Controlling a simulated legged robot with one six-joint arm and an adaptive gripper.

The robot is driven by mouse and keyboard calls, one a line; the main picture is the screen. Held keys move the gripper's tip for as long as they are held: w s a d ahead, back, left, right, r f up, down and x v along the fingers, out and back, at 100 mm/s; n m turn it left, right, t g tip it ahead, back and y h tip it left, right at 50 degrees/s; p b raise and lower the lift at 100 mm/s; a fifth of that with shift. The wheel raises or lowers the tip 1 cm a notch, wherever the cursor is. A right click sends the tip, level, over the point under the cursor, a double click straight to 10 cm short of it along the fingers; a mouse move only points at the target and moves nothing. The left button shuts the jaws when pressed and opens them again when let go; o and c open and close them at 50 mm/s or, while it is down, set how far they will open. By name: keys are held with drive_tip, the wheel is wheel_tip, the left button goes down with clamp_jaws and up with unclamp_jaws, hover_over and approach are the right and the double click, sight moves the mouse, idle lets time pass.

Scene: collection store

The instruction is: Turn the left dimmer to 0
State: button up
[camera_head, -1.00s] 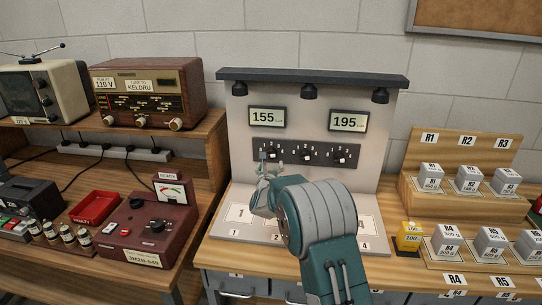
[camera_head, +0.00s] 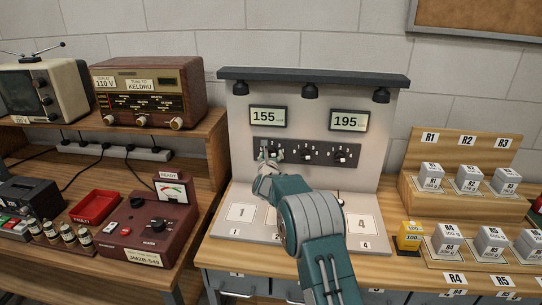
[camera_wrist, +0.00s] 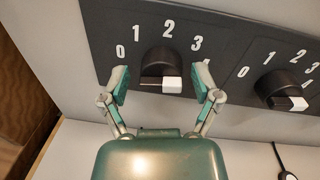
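The left dimmer (camera_wrist: 158,66) is a black knob with a white pointer tip, on a dark panel (camera_head: 322,154) marked 0, 1, 2, 3. Its white tip (camera_wrist: 172,84) is at the lower right, past the 3; a further mark there is mostly hidden by my right finger. My gripper (camera_wrist: 161,88) is open, one finger each side of the knob, with gaps visible. The left display (camera_head: 267,117) reads 155, the right display (camera_head: 348,121) 195.
A second dimmer (camera_wrist: 279,84) sits close right of my right finger; another (camera_head: 341,158) is farther right. Numbered pads (camera_head: 241,213) lie on the stand's base below my arm.

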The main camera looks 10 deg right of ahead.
drive_tip(key=c, duration=0.7)
